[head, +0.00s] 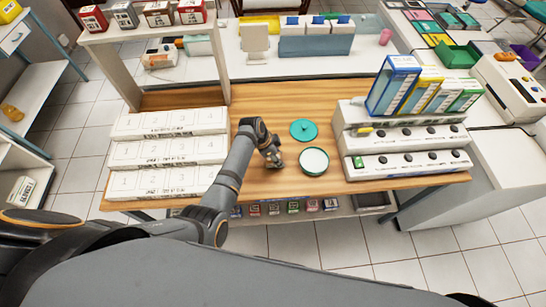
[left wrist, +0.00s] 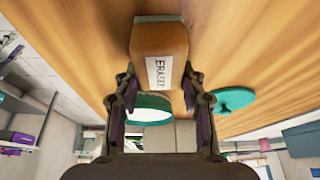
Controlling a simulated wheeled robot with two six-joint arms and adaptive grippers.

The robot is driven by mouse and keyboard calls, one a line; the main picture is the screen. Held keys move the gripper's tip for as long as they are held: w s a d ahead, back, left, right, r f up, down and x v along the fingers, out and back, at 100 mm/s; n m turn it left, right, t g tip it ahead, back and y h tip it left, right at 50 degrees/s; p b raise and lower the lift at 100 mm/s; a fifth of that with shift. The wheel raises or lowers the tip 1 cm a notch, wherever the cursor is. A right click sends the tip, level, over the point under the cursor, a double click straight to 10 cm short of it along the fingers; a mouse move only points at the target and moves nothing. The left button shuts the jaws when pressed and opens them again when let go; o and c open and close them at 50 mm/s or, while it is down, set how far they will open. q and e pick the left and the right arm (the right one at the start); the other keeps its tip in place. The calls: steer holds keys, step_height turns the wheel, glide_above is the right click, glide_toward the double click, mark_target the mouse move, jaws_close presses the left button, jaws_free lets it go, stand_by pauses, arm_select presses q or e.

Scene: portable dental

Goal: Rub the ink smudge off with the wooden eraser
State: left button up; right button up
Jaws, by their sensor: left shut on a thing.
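My left gripper (head: 272,157) is over the wooden table (head: 258,112), just left of a round teal pot. In the left wrist view its fingers (left wrist: 157,92) are shut on the sides of the wooden eraser (left wrist: 158,42), a brown block with a white "ERASER" label and a pale strip along its far end. The eraser is close to the wood; I cannot tell whether it touches. In the head view the gripper mostly hides it. I cannot make out the ink smudge in either view. My right gripper is not in view.
The open teal pot (head: 314,162) with a whitish inside and its teal lid (head: 304,130) lie right of the gripper. White numbered trays (head: 168,151) stand at left. White units with black knobs (head: 410,161) and upright boxes stand at right.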

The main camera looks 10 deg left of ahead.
arm_select(q)
steer(key=shift+w+d+f, duration=0.1)
steer(key=shift+w+d, duration=0.15)
steer(key=shift+d, duration=0.8)
steer(key=shift+d, duration=0.1)
